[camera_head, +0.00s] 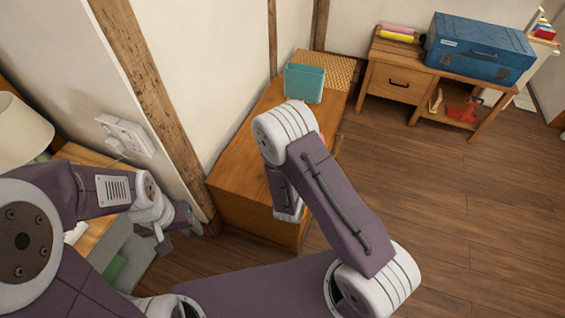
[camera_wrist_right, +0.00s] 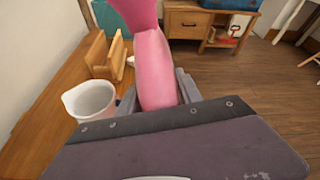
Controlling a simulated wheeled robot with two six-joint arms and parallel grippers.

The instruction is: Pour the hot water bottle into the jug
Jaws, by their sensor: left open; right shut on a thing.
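The pink hot water bottle (camera_wrist_right: 154,62) stands up between the fingers of my right gripper (camera_wrist_right: 158,92) in the right wrist view. That gripper is shut on it, and the bottle's top runs out of the picture. The jug (camera_wrist_right: 88,102), pale and open at the top, stands on the wooden cabinet (camera_wrist_right: 40,120), left of the gripper and apart from the bottle. In the head view my right arm hides the jug and most of the bottle. My left gripper (camera_head: 178,235) is open and empty at the lower left, away from both.
A teal container (camera_head: 304,83) stands at the cabinet's far end. A wooden holder (camera_wrist_right: 101,55) stands behind the jug. A blue toolbox (camera_head: 478,47) rests on a small desk (camera_head: 398,81) at the back right. The wooden floor (camera_head: 450,200) to the right is clear.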

